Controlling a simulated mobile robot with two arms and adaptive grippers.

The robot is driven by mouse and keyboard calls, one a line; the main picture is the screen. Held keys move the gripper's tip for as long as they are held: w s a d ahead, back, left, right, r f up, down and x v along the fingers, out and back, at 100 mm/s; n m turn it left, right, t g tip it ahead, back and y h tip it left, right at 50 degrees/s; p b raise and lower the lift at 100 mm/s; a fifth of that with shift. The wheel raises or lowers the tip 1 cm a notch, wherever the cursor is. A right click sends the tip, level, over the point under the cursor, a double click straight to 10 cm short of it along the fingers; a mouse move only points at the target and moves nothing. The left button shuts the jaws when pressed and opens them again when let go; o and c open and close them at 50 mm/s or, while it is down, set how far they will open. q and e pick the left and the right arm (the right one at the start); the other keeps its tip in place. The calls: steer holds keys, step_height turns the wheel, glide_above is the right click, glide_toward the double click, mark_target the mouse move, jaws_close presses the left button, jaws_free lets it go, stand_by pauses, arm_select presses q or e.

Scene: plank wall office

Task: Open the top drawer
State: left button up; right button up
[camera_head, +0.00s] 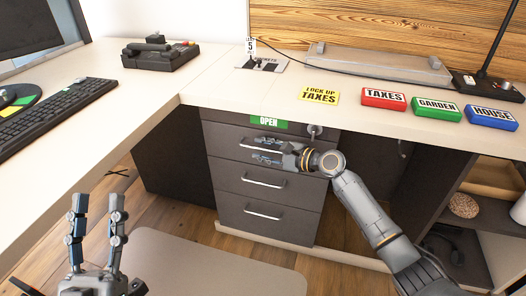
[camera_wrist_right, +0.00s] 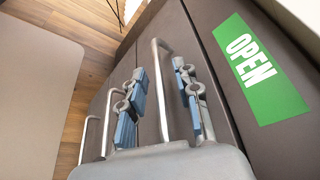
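The top drawer (camera_head: 225,140) is the uppermost of the stacked dark drawers under the desk and looks shut, flush with the fronts below. Its pale bar handle (camera_head: 246,150) is partly hidden by my right gripper. My right gripper (camera_head: 263,149) is at this handle. In the right wrist view its two blue-grey fingers (camera_wrist_right: 165,100) are apart, one on each side of the handle (camera_wrist_right: 158,65); contact cannot be told. A green OPEN label (camera_wrist_right: 258,70) is at the drawer stack's top edge. My left gripper (camera_head: 98,210) is open and empty at lower left, away from the drawers.
Two lower drawers show handles (camera_head: 265,180) and (camera_head: 262,213). A round knob (camera_head: 315,130) is at the stack's upper right. The desktop (camera_head: 225,88) overhangs the drawers. A beige mat (camera_head: 190,265) lies on open floor in front.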

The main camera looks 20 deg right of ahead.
steer(key=shift+w, duration=0.1)
jaws_close()
stand_by(0.3)
